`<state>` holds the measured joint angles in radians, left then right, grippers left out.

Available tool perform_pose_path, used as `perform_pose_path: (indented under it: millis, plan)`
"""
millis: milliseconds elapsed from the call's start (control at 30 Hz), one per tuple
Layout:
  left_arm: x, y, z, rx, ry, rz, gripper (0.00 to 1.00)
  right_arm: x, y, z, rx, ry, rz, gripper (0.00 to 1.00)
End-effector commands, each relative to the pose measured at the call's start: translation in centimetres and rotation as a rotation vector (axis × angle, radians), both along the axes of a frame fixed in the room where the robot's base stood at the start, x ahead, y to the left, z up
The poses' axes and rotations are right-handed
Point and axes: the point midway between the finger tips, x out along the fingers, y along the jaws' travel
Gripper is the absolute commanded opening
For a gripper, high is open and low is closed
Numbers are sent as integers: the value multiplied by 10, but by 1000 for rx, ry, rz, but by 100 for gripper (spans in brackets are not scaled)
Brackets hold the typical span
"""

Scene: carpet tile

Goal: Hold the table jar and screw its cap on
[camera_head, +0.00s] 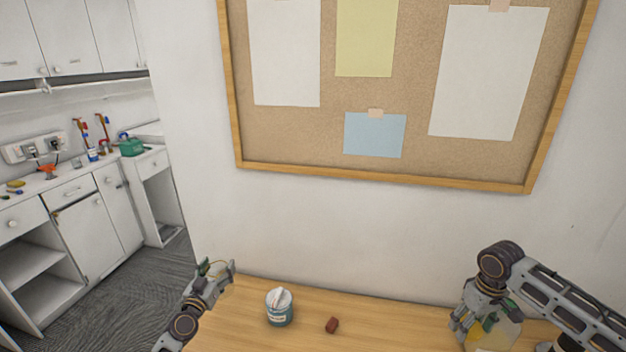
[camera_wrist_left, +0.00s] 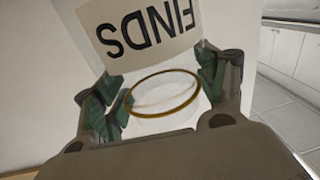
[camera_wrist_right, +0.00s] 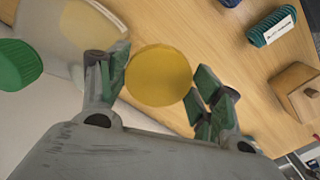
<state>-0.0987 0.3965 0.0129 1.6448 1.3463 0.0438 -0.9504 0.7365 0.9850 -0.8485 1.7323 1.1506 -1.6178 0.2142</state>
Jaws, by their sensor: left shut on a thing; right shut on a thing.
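My left gripper (camera_head: 216,272) is near the table's left end, with its fingers closed on a clear jar (camera_wrist_left: 165,97). In the left wrist view, the jar has a gold ring between the fingers (camera_wrist_left: 160,108) and a white label whose letters appear upside down. The jar is hard to make out in the head view. My right gripper (camera_head: 468,328) is low over the right part of the table. In the right wrist view, its fingers (camera_wrist_right: 160,88) are closed on a round yellow cap (camera_wrist_right: 158,76). The jar and cap are far apart.
A pale translucent object (camera_wrist_right: 92,28) and a green ribbed piece (camera_wrist_right: 18,66) lie beside the right gripper. The wall is behind.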

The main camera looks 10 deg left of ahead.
Motion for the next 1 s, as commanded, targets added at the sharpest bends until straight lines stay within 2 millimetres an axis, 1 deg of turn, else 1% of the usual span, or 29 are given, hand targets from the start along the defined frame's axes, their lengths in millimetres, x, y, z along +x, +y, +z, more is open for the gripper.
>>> perform_pose_path:
  millis: [167,267,367,500,700,800,1000]
  plan:
    - [-6,-10,-5,0,1,-6,28,-2,6,-3,0,1,-11,57]
    - [-13,-21,-12,3,6,-11,28,-4,12,-6,-1,3,-26,57]
    - [-23,-36,-19,3,8,-19,28,-6,20,-10,-1,4,-47,57]
    - [-42,-62,-31,6,13,-28,28,-12,35,-18,-4,7,-87,57]
    - [-72,-101,-44,7,15,-39,28,-20,59,-28,-5,8,-155,57]
    - [-88,-119,-48,6,15,-41,28,-25,71,-32,-5,8,-189,57]
    - [-119,-151,-50,4,11,-38,28,-35,95,-41,-4,6,-260,57]
